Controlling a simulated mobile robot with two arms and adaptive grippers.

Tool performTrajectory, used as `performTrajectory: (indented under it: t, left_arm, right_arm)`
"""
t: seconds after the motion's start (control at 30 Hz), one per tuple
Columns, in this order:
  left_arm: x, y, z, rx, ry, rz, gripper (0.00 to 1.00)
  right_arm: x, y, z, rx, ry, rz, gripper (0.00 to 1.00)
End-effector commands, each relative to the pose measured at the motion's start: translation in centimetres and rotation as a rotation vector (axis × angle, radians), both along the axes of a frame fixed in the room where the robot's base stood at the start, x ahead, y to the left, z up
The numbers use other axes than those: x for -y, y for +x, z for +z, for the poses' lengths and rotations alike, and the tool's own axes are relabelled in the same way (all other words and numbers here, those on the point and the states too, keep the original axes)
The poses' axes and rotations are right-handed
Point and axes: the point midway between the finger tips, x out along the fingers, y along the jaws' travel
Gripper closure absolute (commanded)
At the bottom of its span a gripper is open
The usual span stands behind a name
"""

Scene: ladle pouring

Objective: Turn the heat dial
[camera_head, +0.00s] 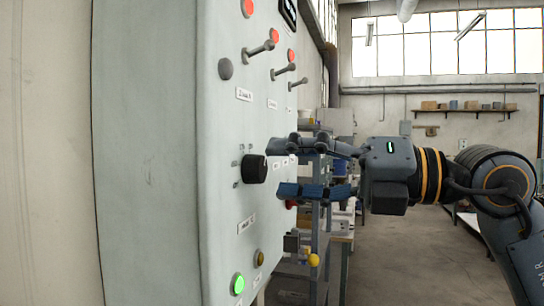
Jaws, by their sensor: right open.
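The heat dial appears to be the black round knob (253,169) on the front face of the pale grey control panel (220,130). Small marks sit around it, too small to read. My right gripper (278,168) comes in from the right with its fingers spread open, one above the other, pointing at the panel. Its fingertips are just right of the knob and seem apart from it; the exact gap is hard to tell. The gripper holds nothing. My left gripper is not in view.
Above the knob the panel carries several lever switches (260,48) that stick out, and red lights (274,36). A green button (238,284) is below. A shelf rack (318,225) stands behind my gripper. The floor (400,260) at the right is open.

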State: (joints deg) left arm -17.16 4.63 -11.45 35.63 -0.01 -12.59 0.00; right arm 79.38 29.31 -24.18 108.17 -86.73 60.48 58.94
Motion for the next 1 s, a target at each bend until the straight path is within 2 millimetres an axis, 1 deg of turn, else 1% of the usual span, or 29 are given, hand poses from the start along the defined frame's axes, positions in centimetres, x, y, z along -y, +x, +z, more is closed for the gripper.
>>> performTrajectory:
  t: [0.03, 0.1, 0.2, 0.3, 0.57, 0.6, 0.67, 0.7, 0.77, 0.8, 0.83, 1.0]
  left_arm:
    - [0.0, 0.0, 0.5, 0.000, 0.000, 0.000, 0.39]
    - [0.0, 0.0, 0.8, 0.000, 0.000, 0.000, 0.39]
    - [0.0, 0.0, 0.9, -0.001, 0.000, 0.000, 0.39]
    - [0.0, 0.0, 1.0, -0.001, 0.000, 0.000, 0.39]
    - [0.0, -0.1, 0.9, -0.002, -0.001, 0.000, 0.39]
    - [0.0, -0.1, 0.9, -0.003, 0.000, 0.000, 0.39]
    - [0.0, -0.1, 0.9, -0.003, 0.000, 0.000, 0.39]
    - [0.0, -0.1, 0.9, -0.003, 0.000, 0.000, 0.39]
    - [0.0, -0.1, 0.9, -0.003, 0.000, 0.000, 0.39]
    - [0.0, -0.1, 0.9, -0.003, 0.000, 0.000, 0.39]
    - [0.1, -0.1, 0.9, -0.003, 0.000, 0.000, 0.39]
    - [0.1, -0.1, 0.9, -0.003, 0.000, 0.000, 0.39]
  right_arm:
    - [-0.8, 0.2, 0.2, -0.002, -0.001, 0.002, 0.41]
    - [-1.6, 0.5, 0.2, -0.003, 0.001, 0.002, 0.41]
    - [-2.3, 0.8, 0.1, -0.002, 0.000, 0.001, 0.41]
    - [-2.7, 0.9, 0.0, -0.002, 0.000, 0.001, 0.41]
    - [-2.7, 0.9, -0.1, -0.002, 0.001, 0.000, 0.41]
    - [-2.7, 0.9, -0.1, -0.002, 0.001, 0.000, 0.49]
    - [-2.7, 0.9, -0.1, -0.002, 0.001, 0.000, 0.61]
    - [-2.7, 0.9, -0.1, -0.002, 0.001, 0.000, 0.69]
    - [-2.7, 0.9, -0.1, -0.002, 0.001, 0.000, 0.82]
    - [-2.7, 0.9, -0.1, -0.002, 0.001, 0.000, 0.90]
    - [-2.7, 0.9, -0.1, -0.002, 0.001, 0.000, 0.95]
    - [-2.7, 0.9, -0.1, 0.005, -0.002, -0.001, 0.95]
